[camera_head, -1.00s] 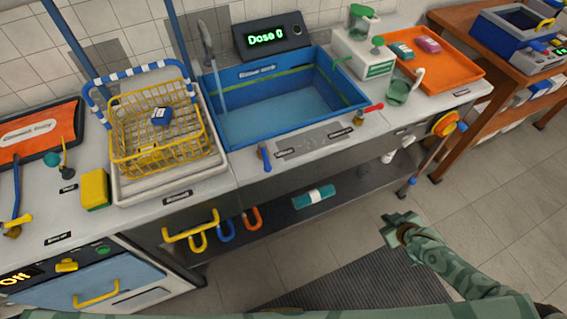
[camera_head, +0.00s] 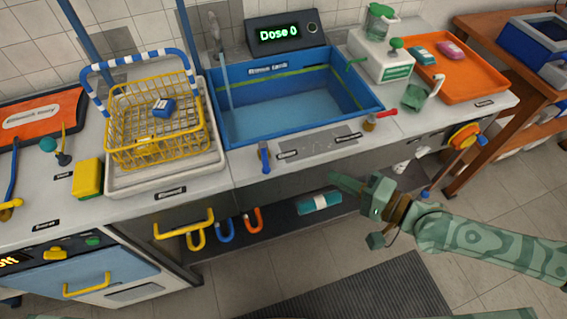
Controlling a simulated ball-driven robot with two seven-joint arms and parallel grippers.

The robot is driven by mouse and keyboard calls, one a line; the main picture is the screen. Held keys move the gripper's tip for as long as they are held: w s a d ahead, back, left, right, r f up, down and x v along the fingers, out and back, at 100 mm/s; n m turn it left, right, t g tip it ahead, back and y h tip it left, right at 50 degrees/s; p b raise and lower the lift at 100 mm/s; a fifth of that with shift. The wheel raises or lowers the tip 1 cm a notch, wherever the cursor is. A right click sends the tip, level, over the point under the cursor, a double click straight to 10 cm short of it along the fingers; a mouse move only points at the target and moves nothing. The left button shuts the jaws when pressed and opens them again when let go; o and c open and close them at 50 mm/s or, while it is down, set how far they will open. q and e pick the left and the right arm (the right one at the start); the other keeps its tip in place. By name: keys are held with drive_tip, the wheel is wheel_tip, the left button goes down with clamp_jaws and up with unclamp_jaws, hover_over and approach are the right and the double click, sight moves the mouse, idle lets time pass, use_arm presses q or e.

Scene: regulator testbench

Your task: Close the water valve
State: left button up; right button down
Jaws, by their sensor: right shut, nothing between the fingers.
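Along the counter's front edge are a blue lever (camera_head: 264,157) left of a metal plate and a red-handled brass valve (camera_head: 380,118) right of it. Their labels are too small to read, so I cannot tell which is the water valve. A thin blue stream seems to run from the faucet (camera_head: 214,32) into the blue sink (camera_head: 290,108). My right gripper (camera_head: 345,184) is shut and empty. It appears in front of the counter, below and between the two handles, touching neither. My left gripper is not in view.
A yellow wire basket (camera_head: 190,140) stands left of the sink. A white dispenser (camera_head: 378,62), a green mug (camera_head: 414,97) and an orange tray (camera_head: 478,92) are to the right. A lower shelf holds a teal roll (camera_head: 319,201).

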drive_tip(key=p, duration=0.2)
hover_over(283, 166)
drive_tip(key=s+d, duration=0.1)
drive_tip(key=s, duration=0.2)
drive_tip(key=f, duration=0.2)
drive_tip(key=shift+a+f, duration=0.1)
drive_tip(key=shift+a, duration=0.4)
